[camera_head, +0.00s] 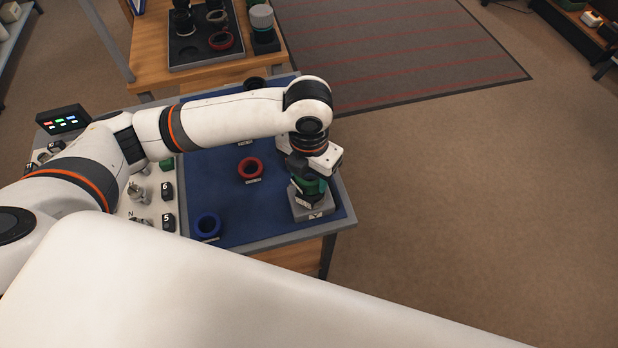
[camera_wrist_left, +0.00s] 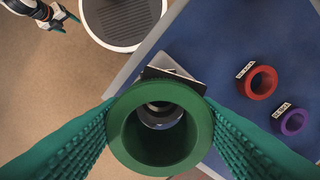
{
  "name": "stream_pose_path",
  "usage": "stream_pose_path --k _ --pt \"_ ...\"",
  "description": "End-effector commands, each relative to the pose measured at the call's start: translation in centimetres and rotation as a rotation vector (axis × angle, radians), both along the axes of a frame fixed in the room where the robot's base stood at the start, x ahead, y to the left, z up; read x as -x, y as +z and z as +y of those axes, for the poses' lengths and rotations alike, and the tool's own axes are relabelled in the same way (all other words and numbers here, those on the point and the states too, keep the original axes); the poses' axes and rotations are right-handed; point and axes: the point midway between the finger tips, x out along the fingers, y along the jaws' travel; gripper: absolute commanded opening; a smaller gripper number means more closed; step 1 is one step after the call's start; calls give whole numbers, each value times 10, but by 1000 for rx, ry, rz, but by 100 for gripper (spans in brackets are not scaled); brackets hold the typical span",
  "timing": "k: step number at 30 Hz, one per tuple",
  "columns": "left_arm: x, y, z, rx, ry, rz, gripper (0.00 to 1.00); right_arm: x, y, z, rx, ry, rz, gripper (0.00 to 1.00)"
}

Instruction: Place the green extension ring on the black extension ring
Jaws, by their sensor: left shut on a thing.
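The green extension ring (camera_wrist_left: 122,135) is held between the two green-padded fingers of my left gripper (camera_wrist_left: 160,130), with its opening facing the wrist camera. In the head view my left gripper (camera_head: 312,178) is over a grey block at the mat's right front corner, with the green ring (camera_head: 315,186) between its fingers. Through the ring's opening the wrist view shows a dark rim and a silver round part below; I cannot tell if this is the black extension ring, or if they touch. My right gripper (camera_wrist_left: 57,17) shows small at the wrist view's top left; its opening is unclear.
The blue mat (camera_head: 215,180) carries a red ring (camera_head: 250,168), a blue ring (camera_head: 207,225) and a dark ring (camera_head: 254,83) partly behind my arm. The grey block (camera_head: 312,206) bears a label. A tray (camera_head: 185,58) of lens parts stands on the back table.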

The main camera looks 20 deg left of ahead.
Motion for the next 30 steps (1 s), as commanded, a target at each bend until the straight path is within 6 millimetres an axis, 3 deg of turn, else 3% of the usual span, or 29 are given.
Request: stream_pose_path --k 6,16,17,21,30 --pt "1 -28 0 -1 0 2 29 5 2 -2 2 0 7 76" --pt "0 -31 0 -1 1 0 29 6 1 -4 5 1 8 76" --pt "0 -32 0 -1 1 0 56 6 1 -4 5 1 8 76" --pt "0 -31 0 -1 1 0 76 6 1 -4 5 0 9 76" --pt "0 -29 0 0 1 0 76 6 1 -4 5 0 9 76"
